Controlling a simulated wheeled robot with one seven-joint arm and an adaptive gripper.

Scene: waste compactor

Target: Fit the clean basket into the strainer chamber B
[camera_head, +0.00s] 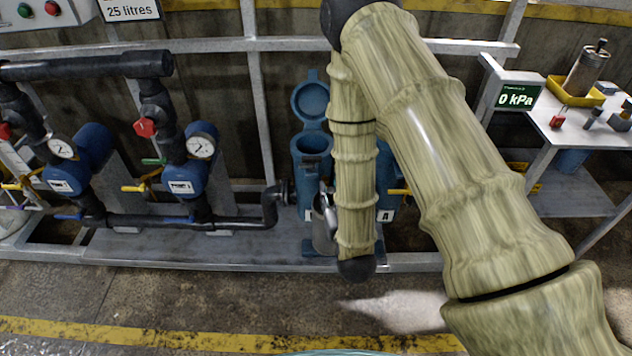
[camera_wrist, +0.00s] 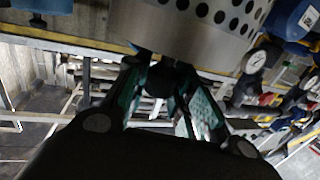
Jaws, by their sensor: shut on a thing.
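A metal basket with round perforations (camera_wrist: 200,22) fills the top of the wrist view. My gripper (camera_wrist: 162,72) is shut on it, though the exact contact is dark. In the head view a grey metal cylinder (camera_head: 323,238), apparently this basket, hangs upright in front of the left blue strainer chamber (camera_head: 308,172), partly hidden by my arm. This chamber's round lid (camera_head: 310,100) is raised and its mouth (camera_head: 313,145) is open. Its label is mostly covered. The right blue chamber (camera_head: 384,175), labelled A (camera_head: 385,216), is largely hidden behind my arm.
Blue pumps (camera_head: 190,165) with gauges and black pipes stand left of the chambers. At right, a table (camera_head: 560,128) bears a yellow tray (camera_head: 575,92) with another metal cylinder (camera_head: 587,70) in it. A pressure display (camera_head: 514,97) reads 0 kPa. The front floor is mostly open.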

